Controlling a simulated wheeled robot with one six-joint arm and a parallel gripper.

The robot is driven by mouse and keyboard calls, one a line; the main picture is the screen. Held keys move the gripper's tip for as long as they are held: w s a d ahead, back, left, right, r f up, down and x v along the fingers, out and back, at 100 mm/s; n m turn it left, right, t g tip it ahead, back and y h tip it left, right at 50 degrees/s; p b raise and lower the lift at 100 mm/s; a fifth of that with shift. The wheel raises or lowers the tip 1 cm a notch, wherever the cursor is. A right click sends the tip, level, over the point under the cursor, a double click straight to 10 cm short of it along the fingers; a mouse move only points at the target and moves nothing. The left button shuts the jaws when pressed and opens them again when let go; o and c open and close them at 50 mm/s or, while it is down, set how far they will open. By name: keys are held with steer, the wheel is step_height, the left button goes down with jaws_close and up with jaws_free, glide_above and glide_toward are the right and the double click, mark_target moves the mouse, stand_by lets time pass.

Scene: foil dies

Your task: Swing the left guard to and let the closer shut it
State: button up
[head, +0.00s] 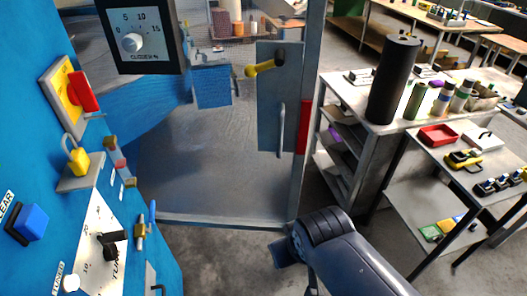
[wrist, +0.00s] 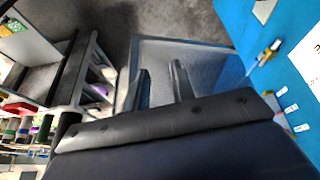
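The left guard (head: 240,221) is a large clear panel in a grey metal frame beside the blue machine in the head view. It stands open, swung out from the machine. A grey plate (head: 268,110) near its right edge carries a yellow lever (head: 265,67) and an upright grey pull handle (head: 281,130). A red strip (head: 304,127) marks the right frame post. The guard's panel and lower frame also show in the wrist view (wrist: 205,55). My gripper (wrist: 161,70) is open and empty in the wrist view, its two fingers apart. I see no contact with the guard. The closer cannot be made out.
The blue machine (head: 30,110) fills the left, with a dial box (head: 142,38), a yellow padlock (head: 76,158) and a blue button (head: 30,222). A grey bench (head: 360,112) with a black cylinder (head: 393,80) stands close on the right. Bare floor (head: 215,265) lies before the guard.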

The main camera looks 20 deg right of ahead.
steer(key=w+f+t+b, duration=0.1)
steer(key=w, duration=0.1)
steer(key=w+f+t+b, duration=0.1)
steer(key=w+t+b, duration=0.1)
steer(key=w, duration=0.1)
steer(key=w+d+f+m+t+b, duration=0.1)
steer(key=w+t+b, duration=0.1)
steer(key=w, duration=0.1)
steer(key=shift+f, duration=0.3)
jaws_close()
steer(key=m+t+h+b, duration=0.2)
steer(key=t+b, duration=0.6)
glide_toward(280, 150)
steer(key=shift+w+d+f+p, duration=0.15)
steer(key=shift+w+p, duration=0.65)
steer(key=shift+w, duration=0.9)
steer(key=shift+w+d+f+p, duration=0.1)
steer(key=shift+w+d+p, duration=0.15)
steer(key=shift+w+p, duration=1)
